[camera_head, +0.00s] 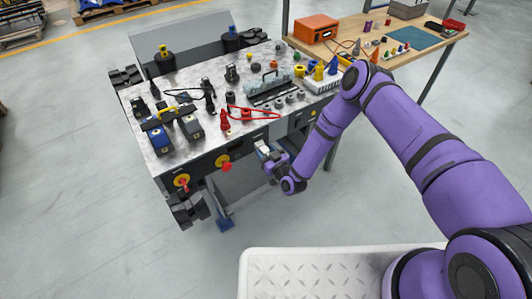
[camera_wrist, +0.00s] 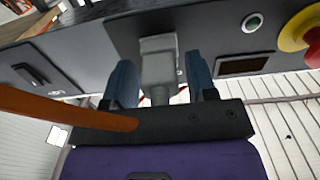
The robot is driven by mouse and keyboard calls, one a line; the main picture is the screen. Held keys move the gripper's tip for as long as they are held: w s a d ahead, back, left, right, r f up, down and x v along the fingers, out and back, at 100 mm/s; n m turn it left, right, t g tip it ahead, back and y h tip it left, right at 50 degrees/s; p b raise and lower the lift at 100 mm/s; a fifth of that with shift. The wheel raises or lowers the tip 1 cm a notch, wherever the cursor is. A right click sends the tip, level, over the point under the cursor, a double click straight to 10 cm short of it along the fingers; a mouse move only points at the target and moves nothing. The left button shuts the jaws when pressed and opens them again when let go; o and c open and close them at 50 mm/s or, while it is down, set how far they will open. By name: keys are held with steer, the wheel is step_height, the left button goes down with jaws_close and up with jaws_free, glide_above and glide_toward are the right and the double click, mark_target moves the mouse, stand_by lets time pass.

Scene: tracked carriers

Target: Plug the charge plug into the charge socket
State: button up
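A grey plug (camera_wrist: 158,72) is between the two blue fingers of my gripper (camera_wrist: 161,76) in the wrist view, its wide end against the dark front panel. Narrow gaps show beside the plug, clearest on the right, so the fingers look open around it. The charge socket is hidden behind the plug, and I cannot tell how deep the plug sits. In the head view my gripper (camera_head: 267,152) is at the front face of the carrier (camera_head: 183,135), below its top edge. The plug is only a small pale shape there.
A red emergency knob (camera_head: 226,167) and another (camera_head: 183,182) stick out of the carrier front, left of my gripper. An orange-brown strip (camera_wrist: 60,105) crosses the wrist view's left. Tools crowd the carrier top. A wooden workbench (camera_head: 440,45) stands behind right. Floor in front is clear.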

steer(key=shift+o, duration=0.5)
